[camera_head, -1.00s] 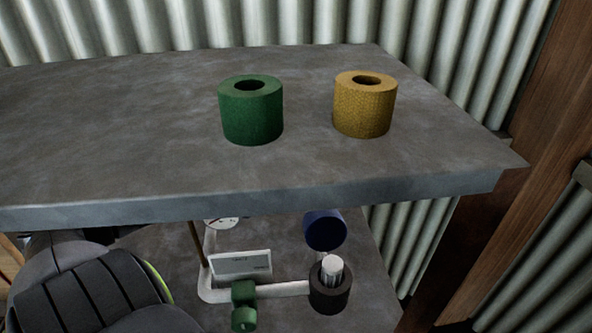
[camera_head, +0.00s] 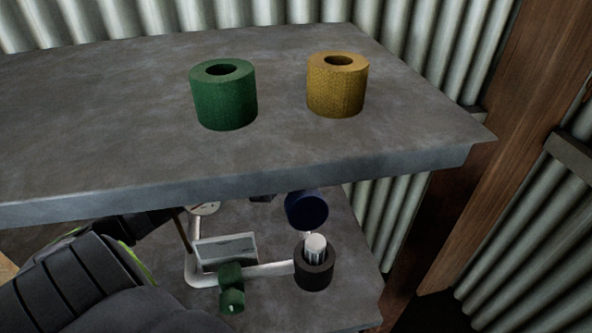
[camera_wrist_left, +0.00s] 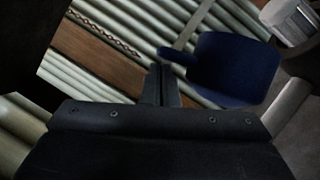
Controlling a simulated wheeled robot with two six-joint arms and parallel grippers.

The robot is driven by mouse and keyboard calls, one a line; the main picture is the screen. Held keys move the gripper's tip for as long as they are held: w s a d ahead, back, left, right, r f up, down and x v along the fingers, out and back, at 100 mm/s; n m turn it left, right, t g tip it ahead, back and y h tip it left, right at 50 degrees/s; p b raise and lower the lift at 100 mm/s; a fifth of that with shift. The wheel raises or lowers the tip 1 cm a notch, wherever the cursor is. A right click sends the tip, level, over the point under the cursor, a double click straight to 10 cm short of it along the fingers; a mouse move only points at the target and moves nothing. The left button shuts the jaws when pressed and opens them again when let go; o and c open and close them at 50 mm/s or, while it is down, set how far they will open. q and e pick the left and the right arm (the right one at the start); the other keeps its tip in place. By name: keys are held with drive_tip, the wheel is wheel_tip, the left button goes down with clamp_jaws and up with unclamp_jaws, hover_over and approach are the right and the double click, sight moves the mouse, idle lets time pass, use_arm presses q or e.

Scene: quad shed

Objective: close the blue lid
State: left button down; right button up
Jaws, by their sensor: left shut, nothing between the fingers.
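The blue lid (camera_head: 306,210) is a dark blue round disc. It stands steeply tilted, open, behind a dark round holder (camera_head: 314,278) with a pale metal cylinder (camera_head: 315,246) in it, on the lower shelf. In the left wrist view the lid (camera_wrist_left: 238,68) is large, with a small tab pointing left. My left gripper (camera_wrist_left: 161,76) is shut and empty, its fingertips close to that tab; I cannot tell whether they touch. In the head view my left arm reaches under the upper shelf, and the shelf edge hides part of it. My right gripper is out of view.
The upper shelf (camera_head: 110,150) overhangs the lid; a green roll (camera_head: 224,100) and a yellow roll (camera_head: 337,90) stand on it. Below, a white pipe (camera_head: 268,270) carries a green valve (camera_head: 231,286) beside a pale box (camera_head: 226,249). A gauge (camera_head: 204,209) is behind.

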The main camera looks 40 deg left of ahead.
use_arm(q)
drive_tip(key=shift+s+d+r+p, duration=0.3)
drive_tip(key=shift+s+d+r, duration=0.15)
drive_tip(key=shift+r, duration=0.1)
drive_tip(key=shift+a+f, duration=0.1)
drive_tip(key=shift+s+a, duration=0.1)
drive_tip(key=shift+a, duration=0.15)
drive_tip(key=v, duration=0.6)
drive_tip(key=shift+s+a, duration=0.15)
drive_tip(key=shift+a, duration=0.2)
